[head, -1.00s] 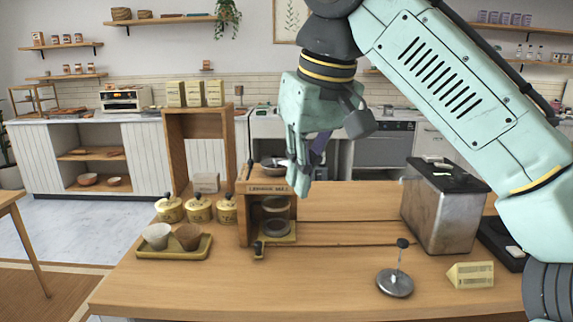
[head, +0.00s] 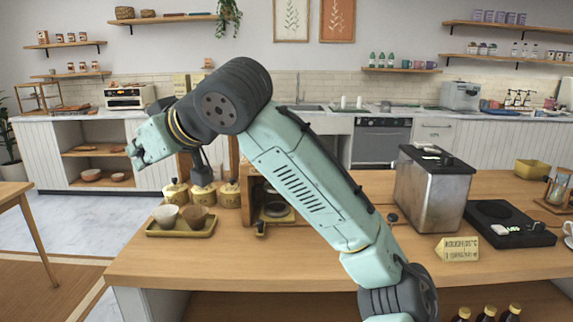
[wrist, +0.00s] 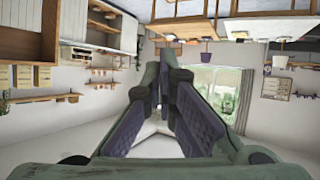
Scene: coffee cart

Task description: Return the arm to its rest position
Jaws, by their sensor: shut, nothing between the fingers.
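My gripper (head: 136,152) is at the left in the head view, raised above the floor just left of the cart counter and clear of everything. Its fingers point left and away from the counter. In the wrist view my gripper (wrist: 165,75) shows its two dark-padded fingers converging at the tips, with nothing between them. My arm stretches from the lower right across the counter to the gripper and hides part of the wooden mill stand.
The wooden counter (head: 290,262) holds a tray (head: 180,233) with two cups, several yellow canisters (head: 228,195), a wooden mill stand (head: 262,210), a metal box (head: 430,195), a black scale (head: 508,225) and a small sign (head: 458,248). The floor left of the counter is open.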

